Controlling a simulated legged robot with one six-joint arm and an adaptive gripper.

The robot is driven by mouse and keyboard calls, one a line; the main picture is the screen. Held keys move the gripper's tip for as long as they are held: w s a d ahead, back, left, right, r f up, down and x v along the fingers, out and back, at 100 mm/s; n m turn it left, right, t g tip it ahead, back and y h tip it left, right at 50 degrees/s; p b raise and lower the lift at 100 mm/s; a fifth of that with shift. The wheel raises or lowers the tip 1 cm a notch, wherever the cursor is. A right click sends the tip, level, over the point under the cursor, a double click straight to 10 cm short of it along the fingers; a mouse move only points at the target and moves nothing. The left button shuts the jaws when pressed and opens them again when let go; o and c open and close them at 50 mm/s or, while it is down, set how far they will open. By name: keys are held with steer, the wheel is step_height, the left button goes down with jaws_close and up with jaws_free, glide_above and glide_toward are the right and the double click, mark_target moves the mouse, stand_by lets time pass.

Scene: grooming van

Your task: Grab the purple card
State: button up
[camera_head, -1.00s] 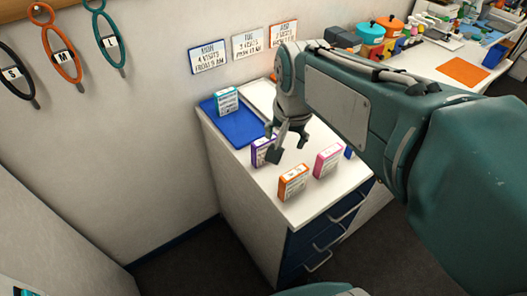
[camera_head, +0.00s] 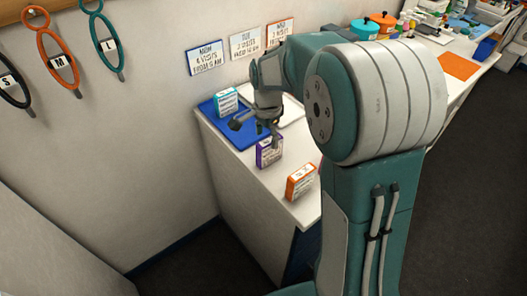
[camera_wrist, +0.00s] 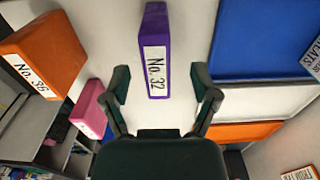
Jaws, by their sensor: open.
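The purple card (camera_head: 268,153) is a small upright box on the white counter top, with a white label on its face. In the wrist view the purple card (camera_wrist: 155,50) stands ahead of my gripper, its label reading "No. 32". My gripper (camera_head: 256,125) is just behind and above the card in the head view. In the wrist view my gripper (camera_wrist: 160,80) is open, with one finger on each side of the card's line and nothing held. I cannot tell whether a finger touches the card.
An orange card (camera_head: 301,181) stands nearer on the counter (camera_head: 235,152); a teal one (camera_head: 226,101) stands on a blue mat (camera_head: 233,124). A pink card (camera_wrist: 92,108) shows in the wrist view. A wall is behind. My arm hides the counter's right side.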

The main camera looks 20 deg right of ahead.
mark_target(271, 149)
steer(key=d+f, duration=0.2)
steer(key=f, duration=0.1)
steer(key=shift+f, duration=0.2)
steer(key=shift+a+f, duration=0.7)
steer(key=shift+f, duration=0.35)
steer(key=shift+a, duration=0.35)
steer(key=shift+d, duration=0.45)
steer(key=c, duration=0.9)
steer(key=shift+d, duration=0.3)
jaws_close()
